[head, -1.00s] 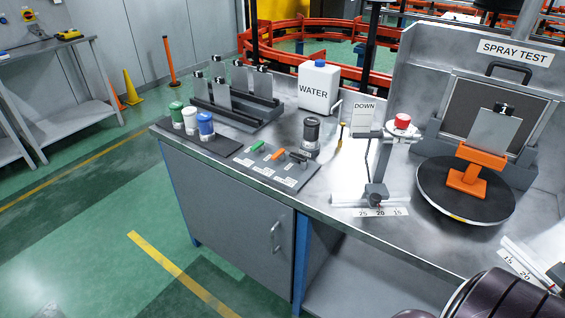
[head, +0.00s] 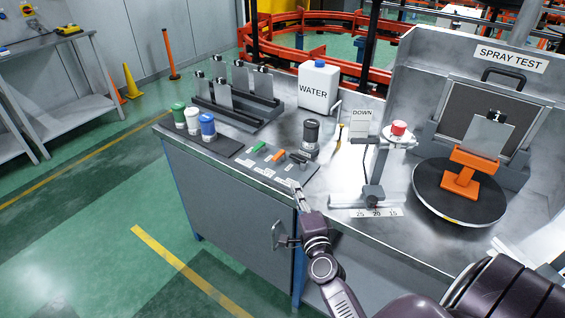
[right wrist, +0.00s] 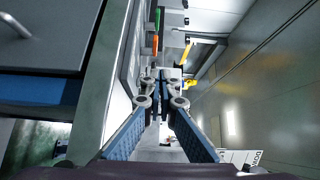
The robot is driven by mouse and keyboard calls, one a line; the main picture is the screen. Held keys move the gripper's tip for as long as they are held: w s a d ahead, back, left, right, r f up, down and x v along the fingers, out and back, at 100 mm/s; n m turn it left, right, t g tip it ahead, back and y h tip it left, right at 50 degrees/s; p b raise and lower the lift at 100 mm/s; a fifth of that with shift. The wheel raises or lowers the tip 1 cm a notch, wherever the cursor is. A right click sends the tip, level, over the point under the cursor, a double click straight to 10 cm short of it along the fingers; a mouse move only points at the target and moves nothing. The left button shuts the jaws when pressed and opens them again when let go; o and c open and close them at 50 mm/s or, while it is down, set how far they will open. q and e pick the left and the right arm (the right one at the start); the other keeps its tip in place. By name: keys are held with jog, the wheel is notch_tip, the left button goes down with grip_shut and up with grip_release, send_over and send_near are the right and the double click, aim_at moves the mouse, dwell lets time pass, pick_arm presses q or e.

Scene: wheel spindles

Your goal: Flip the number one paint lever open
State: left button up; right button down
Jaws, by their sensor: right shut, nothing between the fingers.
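A dark lever panel (head: 270,161) lies at the front edge of the metal bench. It carries a green lever (head: 257,147), an orange lever (head: 278,155) and a dark lever (head: 298,157) with small white labels. Their numbers are too small to read. My right gripper (head: 298,190) points at the bench's front edge, just in front of the panel's right end, apart from the levers. In the right wrist view its fingers (right wrist: 162,84) are shut and empty. The green lever (right wrist: 157,18) and orange lever (right wrist: 156,43) show beyond the fingertips. My left gripper is out of view.
Green, white and blue-lidded cups (head: 207,126) stand left of the panel, and a black-lidded cup (head: 310,135) behind it. A gauge stand (head: 373,190) and turntable (head: 459,200) stand to the right. A cabinet handle (head: 277,236) sticks out below the bench edge.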

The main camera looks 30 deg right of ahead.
jog(key=shift+s+d+f+m+h, duration=0.1)
jog(key=shift+d+f+m+h, duration=0.3)
jog(key=shift+d+f+m, duration=0.15)
send_near(280, 156)
jog(key=d, duration=0.1)
jog(key=w+d, duration=0.1)
jog(key=d, duration=0.1)
jog(key=shift+w+d, duration=0.3)
jog(key=shift+d, duration=0.05)
jog(key=shift+w+a, duration=0.25)
jog(key=shift+w, duration=0.4)
jog(key=shift+w+a, duration=0.25)
jog(key=shift+w, duration=0.4)
jog(key=shift+w+a, duration=0.25)
jog(key=shift+w, duration=0.35)
